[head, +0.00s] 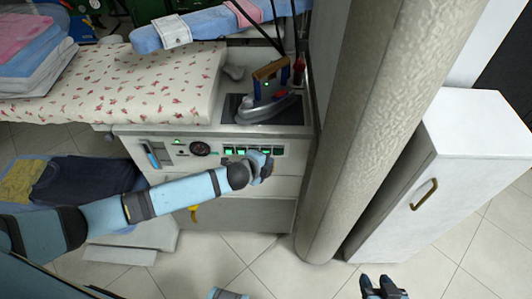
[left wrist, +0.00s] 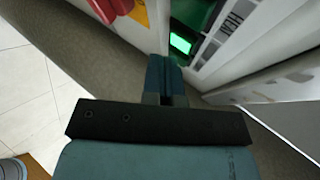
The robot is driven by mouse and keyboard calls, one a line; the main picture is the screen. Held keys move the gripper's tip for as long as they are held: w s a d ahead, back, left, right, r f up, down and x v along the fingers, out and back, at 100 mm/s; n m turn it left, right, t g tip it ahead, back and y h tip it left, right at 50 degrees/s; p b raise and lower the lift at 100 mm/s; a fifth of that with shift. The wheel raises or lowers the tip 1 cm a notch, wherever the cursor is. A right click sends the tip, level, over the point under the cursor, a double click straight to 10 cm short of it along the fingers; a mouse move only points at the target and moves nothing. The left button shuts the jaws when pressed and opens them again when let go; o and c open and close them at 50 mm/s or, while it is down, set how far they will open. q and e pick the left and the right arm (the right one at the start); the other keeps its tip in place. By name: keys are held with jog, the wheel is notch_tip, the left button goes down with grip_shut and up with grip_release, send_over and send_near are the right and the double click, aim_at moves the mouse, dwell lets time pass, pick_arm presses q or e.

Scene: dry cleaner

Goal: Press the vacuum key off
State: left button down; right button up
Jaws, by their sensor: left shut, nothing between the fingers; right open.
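The ironing station's control panel (head: 180,150) carries a row of green-lit keys (head: 240,151). I cannot read which of them is the vacuum key. My left gripper (head: 266,166) is at the right end of this row, with its fingers shut and empty, and it hides part of the panel there. In the left wrist view its closed fingertips (left wrist: 164,64) point at the panel, just below a bright green-lit key (left wrist: 180,44) beside a white label. Whether they touch a key I cannot tell. My right gripper (head: 383,288) is open and empty at the bottom edge, far from the panel.
A steam iron (head: 268,105) stands on the station above the panel, next to the padded floral board (head: 120,85). A thick pillar (head: 375,120) rises close to the right of the panel. A red part (left wrist: 128,8) shows in the left wrist view. A white cabinet (head: 450,175) stands further right.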

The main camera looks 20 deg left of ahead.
pick_arm(q)
jog(key=shift+w, duration=0.1)
dwell(0.3)
jog(key=shift+w+a, duration=0.1)
jog(key=shift+w, duration=0.25)
dwell(0.3)
jog(key=shift+p, duration=0.35)
jog(key=shift+s+p, duration=0.3)
jog(key=shift+s, duration=0.15)
jog(key=s+d+p, duration=0.2)
jog(key=s, duration=0.3)
jog(key=shift+s, duration=0.4)
